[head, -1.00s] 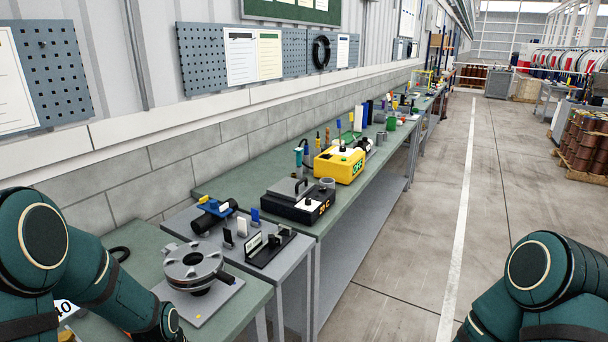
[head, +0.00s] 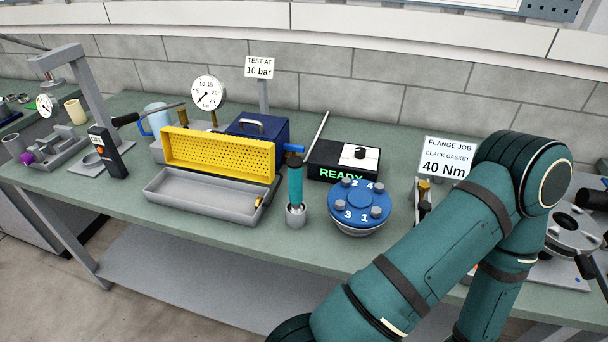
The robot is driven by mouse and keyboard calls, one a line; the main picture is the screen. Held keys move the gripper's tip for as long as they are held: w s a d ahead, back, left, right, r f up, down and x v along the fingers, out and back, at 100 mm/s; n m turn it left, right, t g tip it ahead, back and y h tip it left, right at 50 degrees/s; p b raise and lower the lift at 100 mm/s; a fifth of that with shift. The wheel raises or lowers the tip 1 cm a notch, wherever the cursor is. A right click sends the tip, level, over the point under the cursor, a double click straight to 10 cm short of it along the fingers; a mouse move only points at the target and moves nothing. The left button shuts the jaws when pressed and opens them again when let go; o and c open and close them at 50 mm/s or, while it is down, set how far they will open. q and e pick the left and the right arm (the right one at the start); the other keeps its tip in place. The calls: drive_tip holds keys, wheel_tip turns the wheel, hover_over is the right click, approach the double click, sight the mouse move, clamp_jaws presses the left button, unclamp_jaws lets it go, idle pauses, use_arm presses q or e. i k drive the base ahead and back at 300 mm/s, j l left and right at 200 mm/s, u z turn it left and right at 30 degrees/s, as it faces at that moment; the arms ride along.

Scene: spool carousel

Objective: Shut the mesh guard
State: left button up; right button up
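The mesh guard (head: 218,153) is a yellow perforated panel, standing raised along the back edge of a long grey tray (head: 200,196). The tray lies open in front of it on the green bench and looks empty except for a small brass-coloured piece at its right end. One of my arms crosses the right side of the head view, bent at the elbow, clear of the guard. Neither gripper shows.
A teal-handled tool (head: 295,188) stands in a holder just right of the tray, beside a blue flange (head: 359,206). A blue box (head: 257,131) and a pressure gauge (head: 207,93) are behind the guard. A black handheld device (head: 107,152) stands left. Bench in front of the tray is clear.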

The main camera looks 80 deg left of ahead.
sight(231, 139)
drive_tip(key=u, duration=3.45)
